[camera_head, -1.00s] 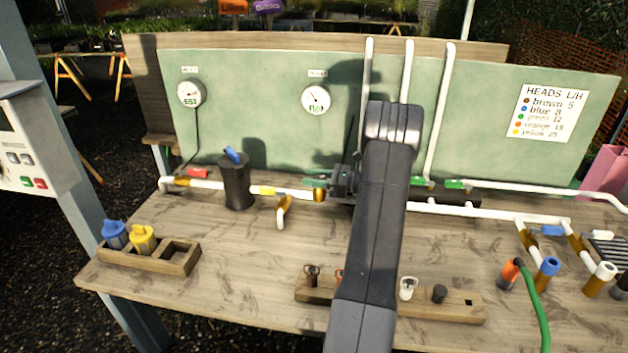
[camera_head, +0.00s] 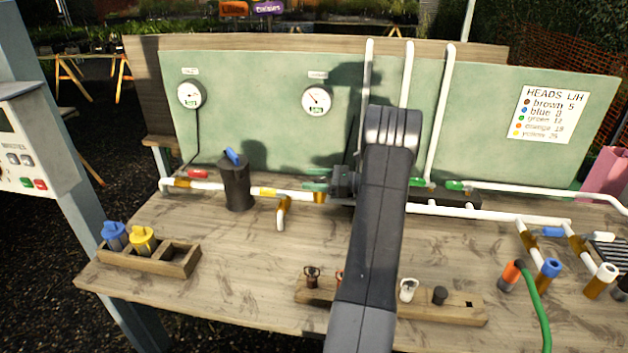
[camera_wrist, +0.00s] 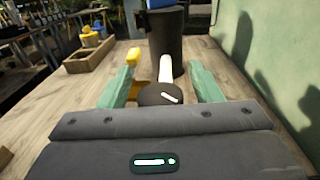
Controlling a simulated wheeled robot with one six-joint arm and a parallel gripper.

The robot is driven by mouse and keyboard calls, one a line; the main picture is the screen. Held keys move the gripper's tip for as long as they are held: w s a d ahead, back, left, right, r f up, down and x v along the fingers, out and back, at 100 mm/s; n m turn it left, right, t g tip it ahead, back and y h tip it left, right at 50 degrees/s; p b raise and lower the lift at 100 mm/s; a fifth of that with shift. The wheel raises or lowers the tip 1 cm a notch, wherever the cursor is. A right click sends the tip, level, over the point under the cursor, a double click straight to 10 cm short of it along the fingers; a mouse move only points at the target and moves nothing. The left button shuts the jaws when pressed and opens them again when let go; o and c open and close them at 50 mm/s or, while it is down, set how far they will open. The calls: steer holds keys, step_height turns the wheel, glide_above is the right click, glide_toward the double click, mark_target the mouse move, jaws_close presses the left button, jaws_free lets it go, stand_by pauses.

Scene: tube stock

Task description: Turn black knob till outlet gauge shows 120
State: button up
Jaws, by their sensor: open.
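The black knob (camera_wrist: 161,95) with a white mark on top shows in the wrist view, between my two green fingers. My gripper (camera_wrist: 160,78) is open, with a finger on each side of the knob and a visible gap at each. In the head view my gripper (camera_head: 315,179) is at the pipe line behind my arm, which hides the knob. Two round white gauges hang on the green panel: a left gauge (camera_head: 191,95) and a right gauge (camera_head: 317,101). Their labels and exact readings are too small to make out.
A dark canister (camera_head: 236,185) with a blue top stands left of my gripper. White pipes (camera_head: 287,193) run along the panel's foot. A wooden tray (camera_head: 185,262) holds a blue and a yellow piece. A wooden rack (camera_head: 455,308) stands at the front. The tabletop between is clear.

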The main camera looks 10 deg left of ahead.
steer(key=d, duration=0.4)
steer(key=d+b, duration=0.1)
steer(key=d, duration=0.4)
steer(key=d+b, duration=0.1)
steer(key=d, duration=0.3)
steer(key=shift+w+d, duration=0.25)
steer(key=shift+d, duration=0.15)
